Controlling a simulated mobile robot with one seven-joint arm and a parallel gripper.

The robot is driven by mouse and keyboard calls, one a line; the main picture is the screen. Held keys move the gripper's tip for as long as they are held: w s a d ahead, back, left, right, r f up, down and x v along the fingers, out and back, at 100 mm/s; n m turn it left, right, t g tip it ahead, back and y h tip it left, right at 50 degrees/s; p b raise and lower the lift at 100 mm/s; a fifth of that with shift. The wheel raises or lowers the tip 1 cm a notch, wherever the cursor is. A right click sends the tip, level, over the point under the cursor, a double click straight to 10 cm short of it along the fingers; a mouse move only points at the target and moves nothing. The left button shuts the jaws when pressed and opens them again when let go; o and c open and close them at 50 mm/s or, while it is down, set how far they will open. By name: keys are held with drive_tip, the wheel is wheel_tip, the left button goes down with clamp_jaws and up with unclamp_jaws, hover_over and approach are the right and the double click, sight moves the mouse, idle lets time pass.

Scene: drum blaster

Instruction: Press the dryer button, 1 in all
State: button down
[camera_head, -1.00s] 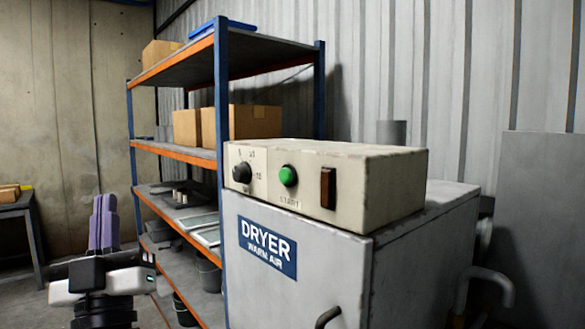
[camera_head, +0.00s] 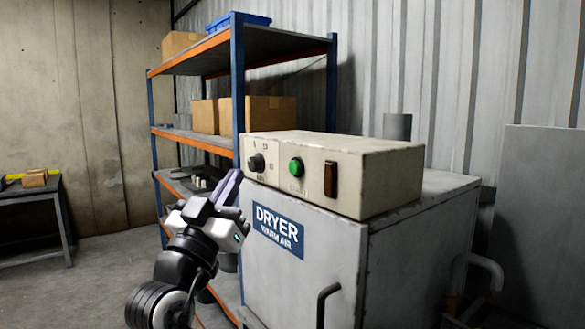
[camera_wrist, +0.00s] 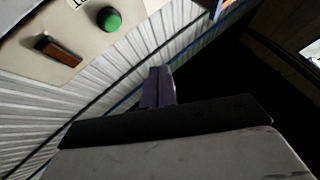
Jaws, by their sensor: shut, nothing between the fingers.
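The green round dryer button (camera_head: 295,167) sits on the front of the beige control box (camera_head: 386,185), between a black knob (camera_head: 256,162) and a brown rocker switch (camera_head: 330,180). The box stands on top of the grey dryer (camera_head: 410,265), which has a blue label. My gripper (camera_head: 231,180) is shut and empty, with purple fingers, left of the dryer label and lower left of the button, apart from it. In the wrist view the shut fingers (camera_wrist: 158,86) show below and right of the green button (camera_wrist: 109,19), not touching it.
A shelf rack (camera_head: 237,110) with cardboard boxes stands behind my gripper, close to the dryer's left side. A black door handle (camera_head: 326,303) juts from the dryer front. A table (camera_head: 38,195) stands at the far left. The floor between is clear.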

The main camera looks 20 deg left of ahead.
sight(295, 168)
drive_tip(key=w+d+p, duration=0.1)
drive_tip(key=w+d, duration=0.4)
drive_tip(key=w, duration=0.1)
drive_tip(key=shift+w+d, duration=0.15)
drive_tip(key=shift+w, duration=0.25)
idle(1.9)
drive_tip(key=shift+w+d, duration=0.25)
drive_tip(key=shift+w, duration=0.1)
